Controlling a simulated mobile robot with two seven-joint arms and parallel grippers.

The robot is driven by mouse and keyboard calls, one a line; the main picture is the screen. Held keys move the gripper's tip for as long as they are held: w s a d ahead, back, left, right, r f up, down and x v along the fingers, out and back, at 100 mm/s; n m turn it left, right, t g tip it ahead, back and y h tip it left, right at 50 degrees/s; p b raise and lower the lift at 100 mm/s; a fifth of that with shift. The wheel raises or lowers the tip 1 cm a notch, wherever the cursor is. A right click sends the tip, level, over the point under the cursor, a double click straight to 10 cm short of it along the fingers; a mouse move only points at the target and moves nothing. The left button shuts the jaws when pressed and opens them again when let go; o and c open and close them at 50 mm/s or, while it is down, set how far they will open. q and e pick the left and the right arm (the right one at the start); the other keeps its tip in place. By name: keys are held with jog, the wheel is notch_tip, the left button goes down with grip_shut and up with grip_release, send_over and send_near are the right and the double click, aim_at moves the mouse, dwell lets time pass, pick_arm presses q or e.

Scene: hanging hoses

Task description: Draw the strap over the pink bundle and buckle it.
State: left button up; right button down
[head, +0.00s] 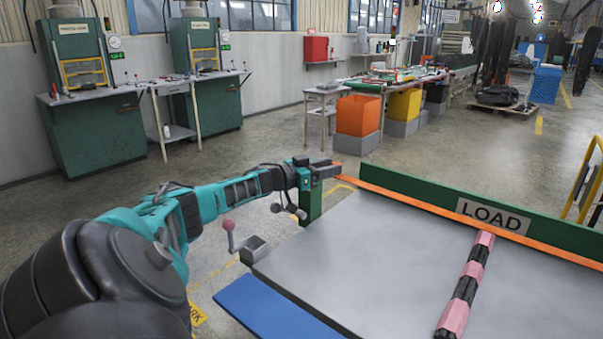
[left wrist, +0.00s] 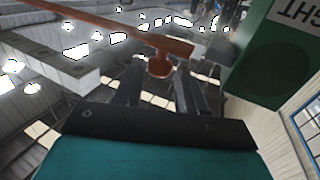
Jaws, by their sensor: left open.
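The pink bundle (head: 473,269), banded pink and black, lies on the grey table at the right of the head view. An orange strap (head: 450,214) runs along the table's far side, in front of the green board. My left gripper (head: 328,170) is open at the strap's left end. No buckle is clearly identifiable. My right gripper is out of view.
The grey table (head: 380,260) is mostly bare. A green board (head: 430,190) marked LOAD stands along its far edge. A small grey box (head: 254,249) beside a red-knobbed lever (head: 229,226) sits at its left corner. A blue panel (head: 265,308) lies along the near edge.

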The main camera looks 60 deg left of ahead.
pick_arm(q)
jog(key=s+a+p, duration=0.1)
jog(key=s+p, duration=0.3)
jog(key=s, duration=0.8)
jog(key=shift+a+p, duration=0.2)
jog(key=shift+p, duration=0.15)
